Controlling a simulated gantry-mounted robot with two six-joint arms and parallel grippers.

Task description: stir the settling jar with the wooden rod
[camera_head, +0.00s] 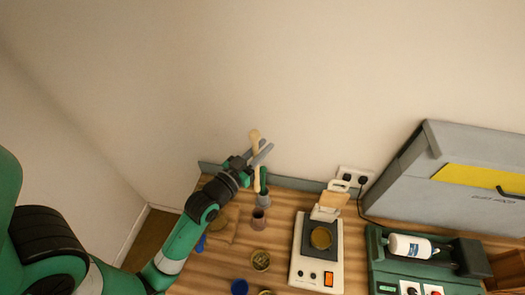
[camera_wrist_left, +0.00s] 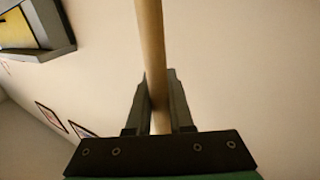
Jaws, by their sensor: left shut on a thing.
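My left gripper (camera_head: 259,156) is shut on the wooden rod (camera_head: 255,138) above the back left of the table. In the left wrist view the pale rod (camera_wrist_left: 151,50) runs between the two dark fingers (camera_wrist_left: 160,100). In the head view the rod's lower end shows below the fingers, near a small brownish jar (camera_head: 259,220), which looks like the settling jar. I cannot tell how high the rod's tip is above it. A grey container (camera_head: 264,199) with something green in it stands just behind the jar. My right gripper is not in view.
A white scale (camera_head: 303,270) with a brass dish (camera_head: 320,238) stands right of the jar. A small bowl (camera_head: 260,261) and a blue cup (camera_head: 239,287) are in front. A green device (camera_head: 378,262) holds a white bottle (camera_head: 409,247). A grey hood (camera_head: 440,170) stands at the right.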

